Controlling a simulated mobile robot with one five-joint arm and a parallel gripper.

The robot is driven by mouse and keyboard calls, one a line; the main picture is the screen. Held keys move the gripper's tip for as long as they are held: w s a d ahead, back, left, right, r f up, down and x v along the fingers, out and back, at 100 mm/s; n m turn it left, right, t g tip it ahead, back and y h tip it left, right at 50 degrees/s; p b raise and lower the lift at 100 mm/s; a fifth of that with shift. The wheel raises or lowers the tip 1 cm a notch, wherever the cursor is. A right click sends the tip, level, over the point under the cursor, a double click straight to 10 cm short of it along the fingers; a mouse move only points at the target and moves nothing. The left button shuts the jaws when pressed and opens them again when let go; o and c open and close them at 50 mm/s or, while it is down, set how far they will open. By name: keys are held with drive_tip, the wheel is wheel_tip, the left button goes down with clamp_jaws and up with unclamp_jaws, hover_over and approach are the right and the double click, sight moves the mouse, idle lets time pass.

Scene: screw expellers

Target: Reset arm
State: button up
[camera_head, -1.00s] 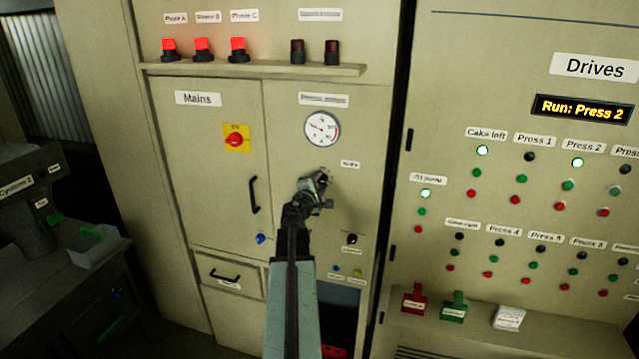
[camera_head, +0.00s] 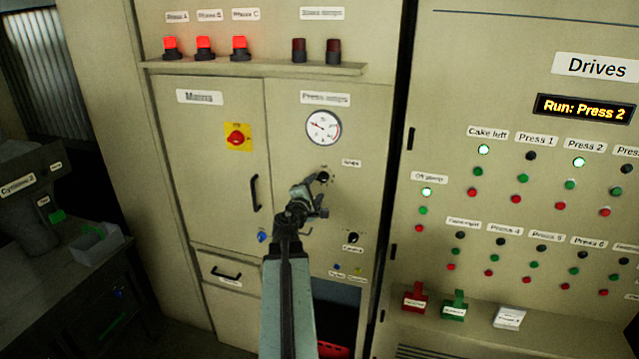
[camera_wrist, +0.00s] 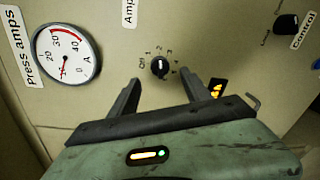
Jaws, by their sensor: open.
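My gripper (camera_head: 312,196) is in front of the cabinet door below the round press amps gauge (camera_head: 323,127). It is open and empty. In the wrist view my gripper's two fingers (camera_wrist: 168,92) stand apart, with a black rotary selector knob (camera_wrist: 160,67) between and beyond them. The knob is marked with Off and numbers, and the fingers do not appear to touch it. In the head view this knob (camera_head: 322,176) shows just above the fingertips. The gauge is also at the left of the wrist view (camera_wrist: 67,43).
A black control knob (camera_wrist: 287,24) is at the upper right of the wrist view. A red mains switch (camera_head: 237,138) is on the left door. A shelf (camera_head: 255,68) juts out above. The drives panel (camera_head: 520,110) with buttons and lamps is at the right, with tags on its ledge.

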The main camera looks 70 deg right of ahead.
drive_tip(key=shift+a, duration=0.8)
